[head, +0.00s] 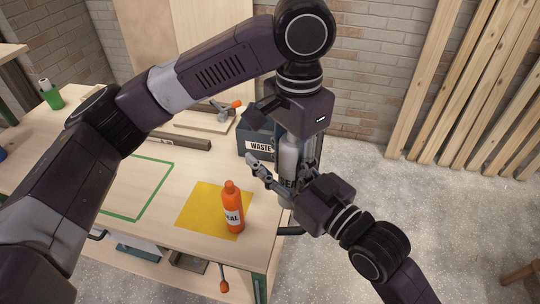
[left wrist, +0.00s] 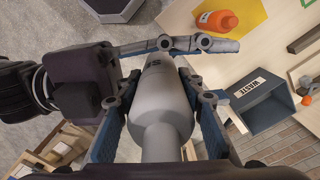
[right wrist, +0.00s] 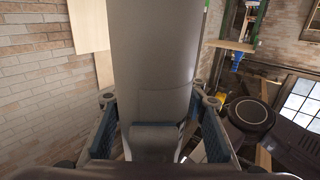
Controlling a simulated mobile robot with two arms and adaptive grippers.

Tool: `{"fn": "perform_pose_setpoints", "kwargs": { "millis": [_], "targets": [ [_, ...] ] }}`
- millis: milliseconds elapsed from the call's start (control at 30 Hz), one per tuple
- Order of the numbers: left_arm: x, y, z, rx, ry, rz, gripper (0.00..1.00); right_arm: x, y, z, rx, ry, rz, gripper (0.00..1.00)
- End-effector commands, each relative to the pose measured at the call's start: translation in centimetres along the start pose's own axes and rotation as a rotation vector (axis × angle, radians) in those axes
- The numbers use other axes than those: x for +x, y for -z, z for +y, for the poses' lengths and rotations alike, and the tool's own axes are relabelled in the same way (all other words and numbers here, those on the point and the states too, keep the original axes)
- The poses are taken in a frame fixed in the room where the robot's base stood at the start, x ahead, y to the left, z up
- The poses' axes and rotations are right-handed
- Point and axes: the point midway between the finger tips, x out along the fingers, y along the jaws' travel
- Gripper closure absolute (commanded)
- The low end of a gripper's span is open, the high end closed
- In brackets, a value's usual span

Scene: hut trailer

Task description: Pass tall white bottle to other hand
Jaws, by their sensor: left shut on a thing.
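The tall white bottle (head: 289,155), greyish here, hangs between both grippers beside the table's right edge, with dark lettering on its lower part. My left gripper (head: 291,170) reaches down from above and is shut on it. In the left wrist view the bottle (left wrist: 162,105) runs away from the camera between the fingers. My right gripper (head: 272,163) comes from the lower right, its fingers around the bottle and apparently open. One right finger crosses past the bottle in the left wrist view. In the right wrist view the bottle (right wrist: 153,60) fills the middle between its fingers; contact is unclear.
An orange bottle (head: 233,208) stands on a yellow mat (head: 195,211) on the table. A dark waste bin (head: 254,145) is close behind the grippers. A green bottle (head: 51,94) stands far left.

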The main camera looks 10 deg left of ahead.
Motion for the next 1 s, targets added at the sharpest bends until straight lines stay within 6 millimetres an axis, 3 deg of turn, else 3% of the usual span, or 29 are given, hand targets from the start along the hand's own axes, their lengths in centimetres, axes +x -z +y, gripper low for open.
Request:
{"fn": "perform_pose_setpoints", "kwargs": {
  "millis": [33,400,933,967,1000],
  "targets": [
    [-0.06,0.01,-0.03,-0.001,0.0,0.001,1.0,-0.02,0.0,0.02,0.0,0.0,0.0,0.61],
    [-0.09,0.11,-0.14,-0.004,0.002,0.005,1.0,-0.05,0.04,-0.16,0.002,0.003,0.001,1.0],
    [-0.15,0.13,-0.41,-0.012,0.005,0.005,1.0,-0.1,0.11,-0.38,0.005,0.007,0.003,1.0],
    [-0.17,0.12,-0.42,-0.012,0.005,0.005,0.63,-0.11,0.26,-0.39,0.004,0.008,0.006,1.0],
    [-0.17,0.12,-0.43,-0.012,0.005,0.005,0.58,-0.11,0.26,-0.4,0.004,0.008,0.006,1.0]
  ]
}}
